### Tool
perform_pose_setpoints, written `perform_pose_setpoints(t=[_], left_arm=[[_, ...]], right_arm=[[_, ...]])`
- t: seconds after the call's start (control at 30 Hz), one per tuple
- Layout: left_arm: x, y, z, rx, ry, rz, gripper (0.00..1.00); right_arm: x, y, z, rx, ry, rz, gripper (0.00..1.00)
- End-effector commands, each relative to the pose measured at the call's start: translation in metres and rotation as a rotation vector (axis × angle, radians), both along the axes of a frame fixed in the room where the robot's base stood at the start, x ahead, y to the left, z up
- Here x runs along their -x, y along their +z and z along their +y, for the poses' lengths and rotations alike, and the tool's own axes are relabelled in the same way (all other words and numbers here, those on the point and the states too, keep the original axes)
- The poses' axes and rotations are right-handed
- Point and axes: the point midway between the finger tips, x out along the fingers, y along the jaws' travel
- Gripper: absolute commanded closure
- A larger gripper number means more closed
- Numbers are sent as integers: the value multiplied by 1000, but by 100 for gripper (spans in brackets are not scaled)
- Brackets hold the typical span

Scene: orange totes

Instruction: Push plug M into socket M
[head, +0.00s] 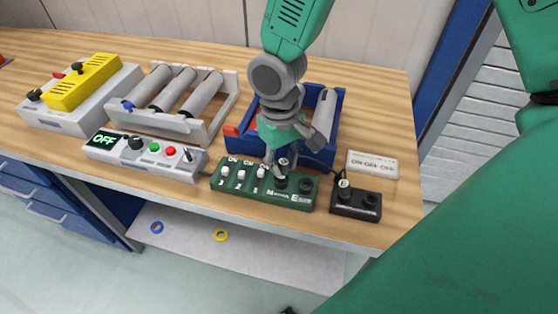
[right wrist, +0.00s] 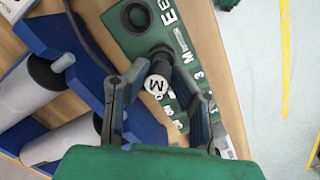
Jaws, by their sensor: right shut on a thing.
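My right gripper (head: 281,160) is shut on plug M, over the front right part of the green panel (head: 228,186). Plug M (right wrist: 155,86) has a white cap with a black M and a dark body; in the right wrist view it sits between the two fingers of the gripper (right wrist: 160,97). Its dark lower end meets the panel at socket M (head: 281,183), which it mostly covers. I cannot tell how deep the plug sits. Socket E (head: 306,185) beside it is an empty dark hole, seen also in the right wrist view (right wrist: 136,16). My left gripper is not in view.
A black block (head: 355,203) with a plug marked E stands right of the panel, before a white label box (head: 371,165). A blue bin (head: 328,145) with grey cylinders is close behind the gripper. A control box (head: 146,155) reading OFF stands left.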

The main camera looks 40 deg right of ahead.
Motion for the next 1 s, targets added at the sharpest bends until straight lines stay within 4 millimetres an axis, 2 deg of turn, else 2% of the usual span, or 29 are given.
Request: perform_pose_setpoints(t=[0.6,1.0], left_arm=[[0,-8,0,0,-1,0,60],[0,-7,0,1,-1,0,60]], right_arm=[[1,-19,2,5,0,8,100],[1,-19,-3,2,-2,5,100]])
